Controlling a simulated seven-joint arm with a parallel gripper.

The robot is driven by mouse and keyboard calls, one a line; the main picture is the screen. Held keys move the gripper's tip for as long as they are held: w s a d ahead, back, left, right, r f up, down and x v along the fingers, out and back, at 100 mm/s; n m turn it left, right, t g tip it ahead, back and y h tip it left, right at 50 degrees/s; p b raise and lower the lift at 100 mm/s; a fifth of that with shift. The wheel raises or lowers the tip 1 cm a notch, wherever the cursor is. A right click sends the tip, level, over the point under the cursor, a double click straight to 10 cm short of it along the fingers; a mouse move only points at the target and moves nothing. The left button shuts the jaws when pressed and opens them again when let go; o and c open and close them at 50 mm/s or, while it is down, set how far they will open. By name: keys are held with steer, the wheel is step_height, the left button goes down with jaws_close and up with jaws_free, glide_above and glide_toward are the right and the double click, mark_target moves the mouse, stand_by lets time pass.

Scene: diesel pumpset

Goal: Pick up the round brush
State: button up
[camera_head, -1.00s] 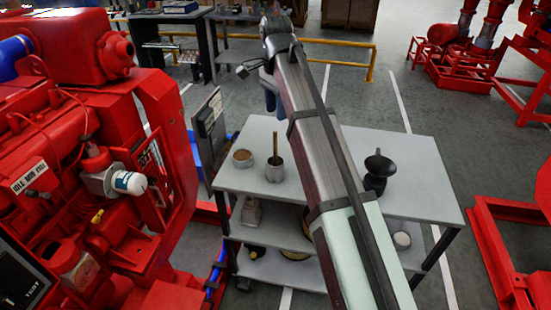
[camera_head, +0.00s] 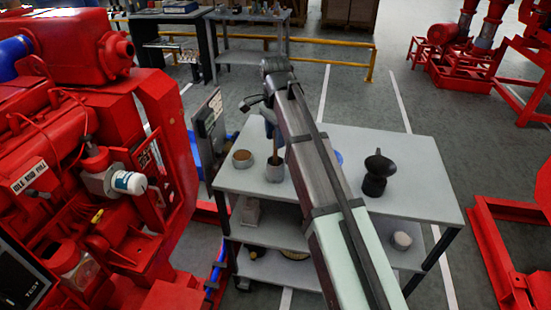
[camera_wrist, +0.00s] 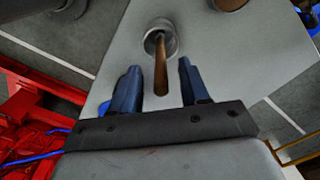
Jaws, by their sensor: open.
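The round brush shows as a brown wooden handle (camera_head: 275,150) standing in a small grey cup (camera_head: 275,173) on the top of the cart. Its bristle end is hidden inside the cup. In the wrist view the handle (camera_wrist: 161,75) points up towards the camera, out of the cup (camera_wrist: 154,41). My gripper (camera_wrist: 158,64) is open, with one blue finger on each side of the handle in that picture. I see a gap on both sides and no contact. In the head view my gripper (camera_head: 270,122) is beside the upper handle, partly hidden by my arm.
The grey cart top (camera_head: 425,190) also holds a bowl with brown contents (camera_head: 242,159), a black object (camera_head: 377,175) and a partly hidden blue item (camera_head: 339,157). The red engine (camera_head: 130,150) stands close on the left. The cart's right part is mostly clear.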

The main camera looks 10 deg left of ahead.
mark_target(275, 156)
step_height(275, 156, down, 4)
steer(key=shift+f, duration=0.1)
jaws_close()
stand_by(0.5)
